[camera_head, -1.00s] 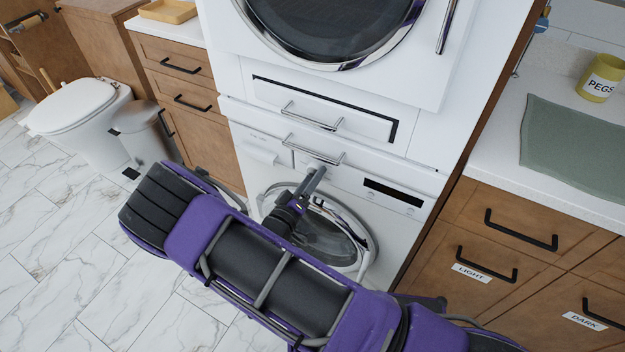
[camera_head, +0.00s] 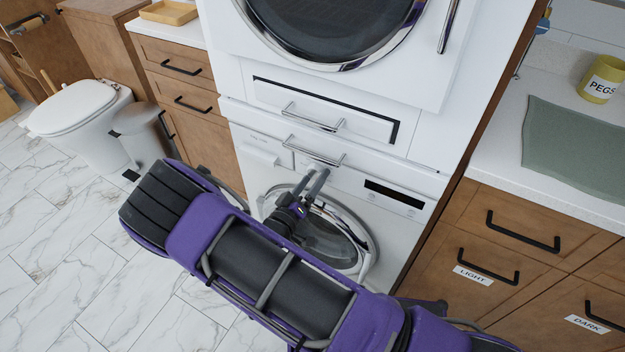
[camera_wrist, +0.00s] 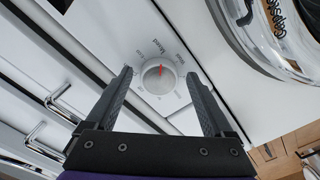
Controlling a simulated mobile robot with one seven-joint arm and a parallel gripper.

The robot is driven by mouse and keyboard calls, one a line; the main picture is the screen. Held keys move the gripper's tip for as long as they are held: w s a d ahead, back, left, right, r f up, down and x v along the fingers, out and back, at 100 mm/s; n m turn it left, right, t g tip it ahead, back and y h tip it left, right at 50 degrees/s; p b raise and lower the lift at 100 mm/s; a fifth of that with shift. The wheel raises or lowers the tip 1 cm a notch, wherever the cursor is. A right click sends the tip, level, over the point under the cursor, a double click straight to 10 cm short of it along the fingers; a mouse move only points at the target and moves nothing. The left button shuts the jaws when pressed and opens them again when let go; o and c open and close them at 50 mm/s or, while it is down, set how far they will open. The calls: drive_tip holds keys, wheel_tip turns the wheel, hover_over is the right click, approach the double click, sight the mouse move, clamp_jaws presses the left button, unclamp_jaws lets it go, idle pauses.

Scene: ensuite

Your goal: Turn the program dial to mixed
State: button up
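The program dial (camera_wrist: 158,75) is a round pale knob with a red pointer line on the washing machine's white front panel (camera_head: 345,182). In the wrist view the red line points up, toward a label (camera_wrist: 166,48) that appears to read "Mixed"; other labels around the dial are too small to read surely. My gripper (camera_wrist: 159,76) is open, with one dark finger on each side of the dial and a visible gap to it on both sides. In the head view my gripper (camera_head: 317,174) is at the panel and its fingers hide the dial.
The washer's round door (camera_head: 352,262) lies just below my gripper. A bar handle (camera_head: 312,153) runs close above the panel, and a drawer handle (camera_head: 311,118) is higher up. A dark display (camera_head: 393,192) is to the right of the dial.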

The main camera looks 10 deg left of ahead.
idle(0.3)
drive_tip(key=v, duration=1.7)
drive_tip(key=shift+s+p, duration=0.15)
drive_tip(key=shift+p, duration=0.2)
drive_tip(key=shift+a, duration=0.1)
